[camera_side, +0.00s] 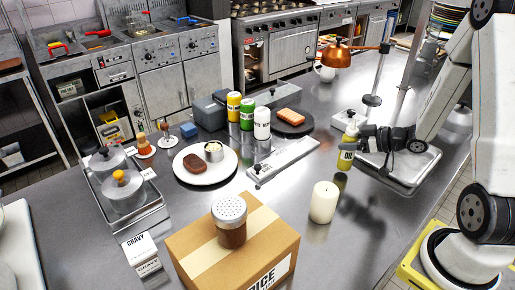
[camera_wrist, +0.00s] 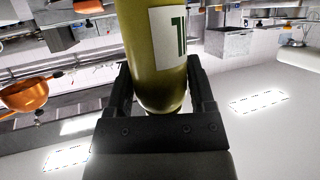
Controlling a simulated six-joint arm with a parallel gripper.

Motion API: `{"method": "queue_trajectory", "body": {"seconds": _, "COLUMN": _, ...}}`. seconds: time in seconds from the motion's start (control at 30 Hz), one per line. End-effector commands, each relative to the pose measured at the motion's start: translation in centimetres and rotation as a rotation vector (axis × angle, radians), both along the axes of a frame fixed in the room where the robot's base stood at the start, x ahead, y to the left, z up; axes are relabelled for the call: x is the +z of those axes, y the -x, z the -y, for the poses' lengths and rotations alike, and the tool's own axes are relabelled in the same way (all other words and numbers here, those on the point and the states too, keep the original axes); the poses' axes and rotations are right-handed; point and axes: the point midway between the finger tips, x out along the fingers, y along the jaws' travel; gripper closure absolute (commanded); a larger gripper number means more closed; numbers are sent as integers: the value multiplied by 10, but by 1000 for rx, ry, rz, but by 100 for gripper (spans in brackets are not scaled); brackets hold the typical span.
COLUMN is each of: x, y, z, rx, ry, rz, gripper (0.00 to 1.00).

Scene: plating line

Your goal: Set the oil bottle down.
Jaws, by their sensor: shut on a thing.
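The oil bottle (camera_side: 346,158) is yellow-green with a white label and a pale top. It stands roughly upright at the right of the counter in the side view. My gripper (camera_side: 357,138) comes in from the right and is shut on it. In the wrist view the bottle (camera_wrist: 152,45) fills the space between the two dark fingers of my gripper (camera_wrist: 160,88); its upper end is out of frame. A yellowish reflection lies on the steel just below the bottle. I cannot tell whether its base touches the counter (camera_side: 290,205).
A metal tray (camera_side: 405,178) lies right of the bottle, under my arm. A white candle (camera_side: 324,202) stands in front, near a cardboard box (camera_side: 190,252) bearing a shaker (camera_side: 230,232). Yellow, green and white bottles (camera_side: 247,115) stand at the back left. A plate (camera_side: 212,177) lies further left.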

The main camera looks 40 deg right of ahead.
Motion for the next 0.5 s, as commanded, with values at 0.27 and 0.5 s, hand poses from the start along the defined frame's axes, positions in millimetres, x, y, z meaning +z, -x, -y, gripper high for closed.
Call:
{"method": "queue_trajectory", "body": {"seconds": 0.27, "x": -15, "y": 0, "z": 0, "rx": -1, "ry": 0, "rz": 1, "gripper": 100}}
{"method": "queue_trajectory", "body": {"seconds": 0.5, "x": -15, "y": 0, "z": 0, "rx": -1, "ry": 1, "rz": 1, "gripper": 100}}
